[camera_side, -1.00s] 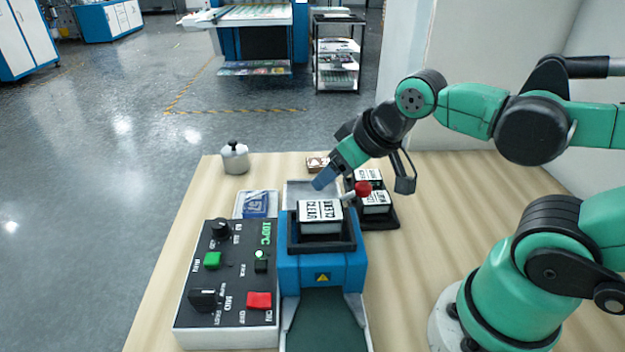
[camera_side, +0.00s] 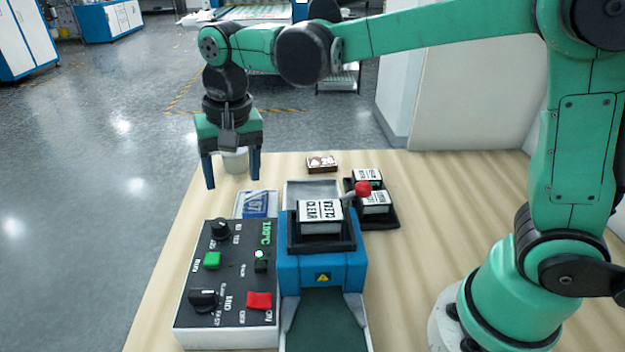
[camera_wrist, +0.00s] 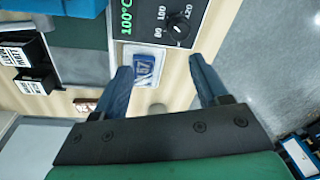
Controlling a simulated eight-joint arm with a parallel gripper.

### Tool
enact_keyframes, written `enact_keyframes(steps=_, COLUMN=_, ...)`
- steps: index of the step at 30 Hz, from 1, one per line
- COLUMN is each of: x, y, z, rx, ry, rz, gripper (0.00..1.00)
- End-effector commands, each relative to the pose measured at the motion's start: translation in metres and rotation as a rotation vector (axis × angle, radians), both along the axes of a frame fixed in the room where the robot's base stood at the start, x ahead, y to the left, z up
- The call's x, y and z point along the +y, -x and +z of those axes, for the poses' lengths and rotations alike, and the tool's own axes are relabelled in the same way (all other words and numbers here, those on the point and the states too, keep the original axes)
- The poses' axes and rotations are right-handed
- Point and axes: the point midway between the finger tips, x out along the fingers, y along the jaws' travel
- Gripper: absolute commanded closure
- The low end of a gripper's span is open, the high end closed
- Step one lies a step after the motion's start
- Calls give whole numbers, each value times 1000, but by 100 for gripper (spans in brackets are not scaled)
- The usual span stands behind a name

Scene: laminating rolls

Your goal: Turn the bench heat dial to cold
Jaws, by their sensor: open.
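The control panel (camera_side: 228,325) is a black-topped box at the front left of the bench. Its upper black dial (camera_side: 221,229) also shows in the wrist view (camera_wrist: 178,27), among the marks 80, 100 and 120, near a green 100°C readout (camera_wrist: 126,16). A second black dial (camera_side: 203,299) sits lower left on the panel, near a MID label; its other labels are too small to read. My gripper (camera_side: 232,180) is open and empty, fingers down, above the bench's far left, beyond the panel. In the wrist view its fingers (camera_wrist: 160,65) are apart, touching neither dial.
A green button (camera_side: 212,260) and a red switch (camera_side: 259,300) are on the panel. The blue laminator (camera_side: 322,272), with a red-knobbed lever (camera_side: 363,188), stands right beside it. A blue card in a tray (camera_side: 256,204) and a whitish pot (camera_side: 236,162) are near my gripper.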

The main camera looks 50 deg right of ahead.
Motion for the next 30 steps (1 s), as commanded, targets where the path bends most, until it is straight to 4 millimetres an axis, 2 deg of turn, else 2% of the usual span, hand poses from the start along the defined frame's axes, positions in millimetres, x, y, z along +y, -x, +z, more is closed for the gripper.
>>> enact_keyframes(steps=3, x=19, y=-11, z=-13, rx=67, ry=13, rz=-55, gripper=33)
enact_keyframes(steps=8, x=30, y=-16, z=-22, rx=111, ry=25, rz=-98, gripper=33)
enact_keyframes(steps=11, x=32, y=-16, z=-29, rx=118, ry=28, rz=-104, gripper=33)
enact_keyframes(steps=21, x=31, y=-16, z=-72, rx=116, ry=27, rz=-103, gripper=33)
enact_keyframes(steps=30, x=31, y=-16, z=-79, rx=115, ry=27, rz=-103, gripper=33)
